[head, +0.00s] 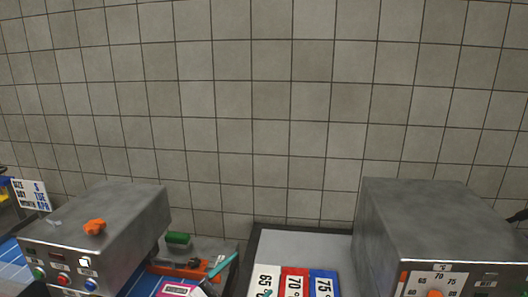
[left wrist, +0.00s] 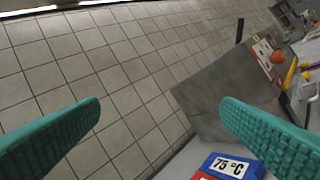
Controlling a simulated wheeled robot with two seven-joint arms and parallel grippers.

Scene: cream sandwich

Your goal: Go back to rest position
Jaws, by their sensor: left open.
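My left gripper (head: 245,277) is low in the middle of the head view, in front of the temperature blocks; only its teal fingers show clearly. In the left wrist view both teal fingers (left wrist: 162,112) stand wide apart with nothing between them. Tiled wall and a grey metal box (left wrist: 205,90) show behind the gap. My right gripper does not show clearly in either view.
A white 65 block (head: 266,277), a red 70 block (head: 295,283) and a blue 75 block (head: 324,284) stand in a row. A metal box with buttons (head: 110,225) is at left, another with a dial (head: 440,225) at right. The tiled wall (head: 270,110) is behind.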

